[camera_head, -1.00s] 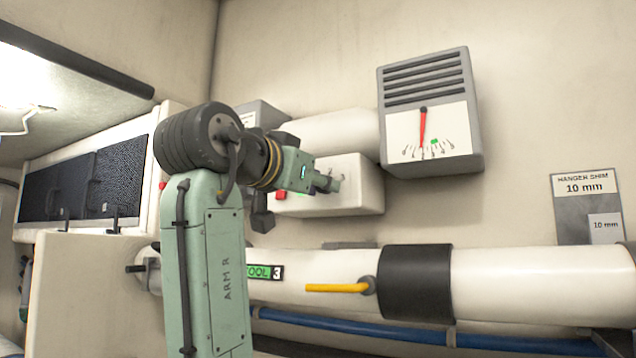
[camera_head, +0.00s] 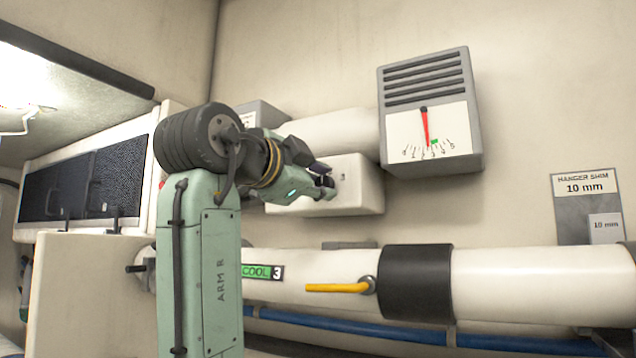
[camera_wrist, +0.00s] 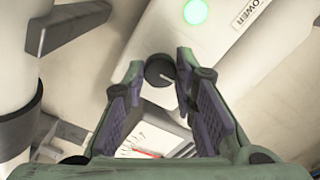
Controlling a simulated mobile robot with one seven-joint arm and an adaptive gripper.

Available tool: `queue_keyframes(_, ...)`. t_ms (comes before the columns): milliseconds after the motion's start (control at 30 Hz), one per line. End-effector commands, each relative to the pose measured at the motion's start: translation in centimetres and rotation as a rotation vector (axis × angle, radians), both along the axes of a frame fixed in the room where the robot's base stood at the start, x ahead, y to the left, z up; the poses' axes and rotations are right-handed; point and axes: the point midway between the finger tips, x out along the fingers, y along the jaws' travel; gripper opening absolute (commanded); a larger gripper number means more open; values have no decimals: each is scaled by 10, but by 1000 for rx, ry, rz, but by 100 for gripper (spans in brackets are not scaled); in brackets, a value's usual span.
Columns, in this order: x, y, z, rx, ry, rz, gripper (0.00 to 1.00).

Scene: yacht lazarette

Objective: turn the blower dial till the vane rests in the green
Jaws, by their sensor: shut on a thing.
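My gripper (camera_head: 328,186) is at the front of the white blower box (camera_head: 362,190). In the wrist view, its two fingers (camera_wrist: 159,75) are shut on the dark round dial (camera_wrist: 158,71), which has a pale mark line. The dial is hidden by the gripper in the head view. The red vane (camera_head: 425,124) on the gauge (camera_head: 458,128) points down and slightly right, with its tip just left of the green mark (camera_head: 435,141). The vane also shows partly in the wrist view (camera_wrist: 143,153), where the green mark cannot be made out.
A green light (camera_wrist: 195,12) is on the blower box beside a partly visible label. A white pipe (camera_head: 540,285) with a black collar (camera_head: 415,285) and a yellow lever (camera_head: 337,288) runs below. A hanger shim board (camera_head: 587,205) is on the wall at right.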

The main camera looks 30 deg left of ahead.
Motion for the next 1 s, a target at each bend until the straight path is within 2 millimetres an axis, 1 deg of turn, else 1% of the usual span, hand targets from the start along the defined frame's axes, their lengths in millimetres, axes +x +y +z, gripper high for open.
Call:
queue_keyframes(233, 0, 0, 1, 44, -2, 0, 0)
queue_keyframes(633, 0, 0, 2, 48, -2, 0, 0)
queue_keyframes(667, 0, 0, 2, 48, -2, 0, 27)
queue_keyframes(933, 0, 0, 1, 47, 0, -1, 45)
queue_keyframes(1000, 0, 0, 1, 47, 1, 0, 46)
